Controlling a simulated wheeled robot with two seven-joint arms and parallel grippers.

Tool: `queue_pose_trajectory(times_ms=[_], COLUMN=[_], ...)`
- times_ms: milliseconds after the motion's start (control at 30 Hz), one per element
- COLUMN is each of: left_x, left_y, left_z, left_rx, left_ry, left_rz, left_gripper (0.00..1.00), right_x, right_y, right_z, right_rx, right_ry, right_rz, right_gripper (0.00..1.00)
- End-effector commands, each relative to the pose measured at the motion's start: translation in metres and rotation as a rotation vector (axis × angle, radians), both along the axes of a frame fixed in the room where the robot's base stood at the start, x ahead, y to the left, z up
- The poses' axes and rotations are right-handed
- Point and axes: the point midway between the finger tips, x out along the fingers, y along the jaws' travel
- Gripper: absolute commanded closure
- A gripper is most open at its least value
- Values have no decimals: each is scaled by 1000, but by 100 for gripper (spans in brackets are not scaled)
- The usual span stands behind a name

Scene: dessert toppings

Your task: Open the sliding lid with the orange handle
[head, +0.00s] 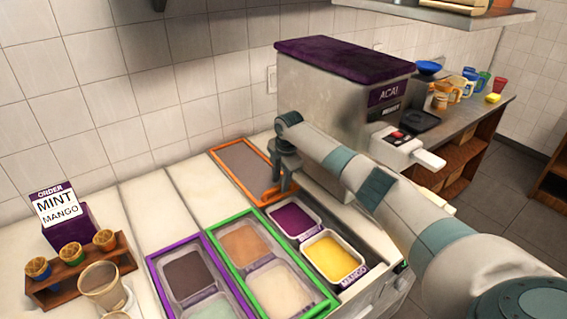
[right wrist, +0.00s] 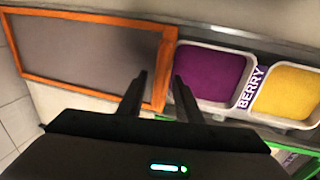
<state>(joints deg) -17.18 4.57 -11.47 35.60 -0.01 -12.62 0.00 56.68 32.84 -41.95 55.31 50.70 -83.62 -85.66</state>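The lid (head: 243,163) is a grey panel in an orange frame. It lies at the back of its lane, and in the right wrist view the lid (right wrist: 85,50) fills the upper left. The purple berry tub (head: 294,220) and yellow mango tub (head: 334,257) in front of it are uncovered. My right gripper (head: 284,183) is at the near end of the lid, by its orange edge. In the right wrist view the fingers (right wrist: 160,76) are apart, one on each side of the orange edge bar; contact is unclear. My left gripper is out of view.
A green-framed lid (head: 218,250) and a purple-framed lid (head: 160,283) cover tubs to the left. The acai machine (head: 330,95) stands behind and right of my right gripper. A wooden cone rack (head: 80,278) and order sign (head: 58,206) are at the left.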

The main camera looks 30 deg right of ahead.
Motion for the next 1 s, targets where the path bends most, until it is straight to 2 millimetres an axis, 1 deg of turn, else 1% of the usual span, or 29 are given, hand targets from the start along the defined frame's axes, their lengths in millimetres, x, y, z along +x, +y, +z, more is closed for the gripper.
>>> queue_pose_trajectory(times_ms=[167, 267, 800, 900, 1000], left_x=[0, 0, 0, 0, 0], left_y=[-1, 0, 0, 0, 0], left_z=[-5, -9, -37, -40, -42], left_rx=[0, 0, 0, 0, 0], left_ry=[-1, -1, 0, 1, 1], left_rz=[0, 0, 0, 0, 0], left_gripper=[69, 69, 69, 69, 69], right_x=[-2, -5, -26, -29, -31], right_y=[-1, -1, -2, -3, -3], right_z=[15, 29, 132, 147, 157], right_rx=[0, -1, -1, -1, -1], right_ry=[-3, -4, -3, -2, -1], right_rz=[0, 1, 0, 0, -1], right_gripper=[68, 68, 68, 68, 68])
